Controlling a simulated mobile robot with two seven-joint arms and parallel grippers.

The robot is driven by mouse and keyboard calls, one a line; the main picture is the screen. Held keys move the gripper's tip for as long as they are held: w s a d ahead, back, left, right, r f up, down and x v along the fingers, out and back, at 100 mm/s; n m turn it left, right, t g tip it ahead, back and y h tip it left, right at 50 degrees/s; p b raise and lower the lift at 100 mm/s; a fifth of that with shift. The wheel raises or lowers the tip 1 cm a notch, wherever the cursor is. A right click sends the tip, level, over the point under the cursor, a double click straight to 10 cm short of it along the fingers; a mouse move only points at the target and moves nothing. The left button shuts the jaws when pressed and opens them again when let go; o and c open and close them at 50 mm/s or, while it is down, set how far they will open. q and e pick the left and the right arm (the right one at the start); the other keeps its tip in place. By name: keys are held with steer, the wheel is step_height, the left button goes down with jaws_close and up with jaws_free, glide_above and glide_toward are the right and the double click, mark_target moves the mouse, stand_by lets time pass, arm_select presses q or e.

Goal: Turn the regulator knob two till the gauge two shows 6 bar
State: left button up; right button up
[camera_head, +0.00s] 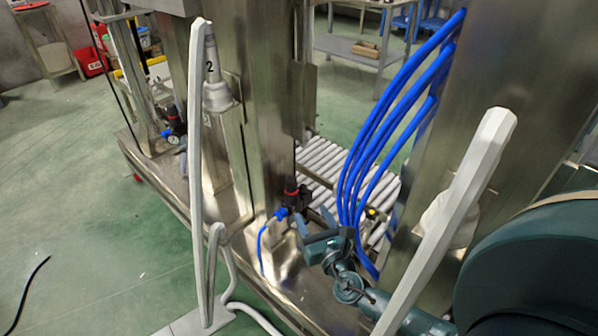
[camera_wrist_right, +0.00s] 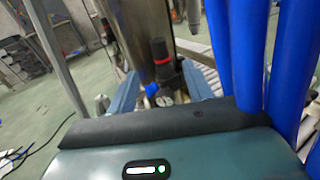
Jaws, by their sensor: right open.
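A regulator with a black knob and a red ring (camera_head: 291,187) is on the steel frame in the middle of the head view. Its knob (camera_wrist_right: 158,50) stands upright in the right wrist view, with a small round white gauge (camera_wrist_right: 165,101) below it. The gauge's reading is too small to tell, and I see no number on this regulator. My right gripper (camera_head: 309,236) is open just in front of this regulator. In the wrist view its teal fingers (camera_wrist_right: 162,90) show on either side of the regulator, the knob rising above them. My left gripper is not in view.
A second regulator (camera_head: 171,117) with a gauge (camera_head: 173,138) sits farther left. Blue hoses (camera_head: 385,130) hang close to my right gripper. Pale bars (camera_head: 197,170) rise in front; a roller conveyor (camera_head: 325,160) lies behind.

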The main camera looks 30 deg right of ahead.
mark_target(293, 185)
steer(key=w, duration=0.4)
steer(key=w+b, duration=0.1)
steer(key=w, duration=0.2)
steer(key=w+d+b, duration=0.1)
steer(key=w, duration=0.3)
steer(key=shift+w, duration=0.35)
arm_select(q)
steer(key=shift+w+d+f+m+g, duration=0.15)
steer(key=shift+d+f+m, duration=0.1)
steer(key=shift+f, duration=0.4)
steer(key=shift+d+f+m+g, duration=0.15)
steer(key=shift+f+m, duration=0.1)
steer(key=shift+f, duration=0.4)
arm_select(e)
steer(key=shift+w+d, duration=0.15)
steer(key=shift+w, duration=0.4)
steer(key=shift+c, duration=0.4)
steer(key=c, duration=0.9)
